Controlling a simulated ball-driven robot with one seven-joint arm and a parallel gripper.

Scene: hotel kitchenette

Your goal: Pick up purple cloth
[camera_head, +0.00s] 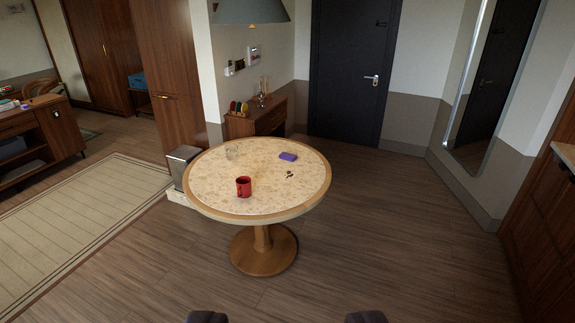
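The purple cloth (288,156) is a small folded piece lying on the far right part of the round table (222,203). The table has a speckled cream top with a wooden rim on one pedestal. My gripper (287,318) shows only as two dark fingertips at the bottom edge, spread wide apart with nothing between them. It is well short of the table and apart from the cloth.
A red mug (243,187), a clear glass (233,152) and small dark keys (290,175) are on the table. A metal bin (184,167) stands at its left. A lamp shade (252,11) hangs above. Floor (400,240) at right is clear.

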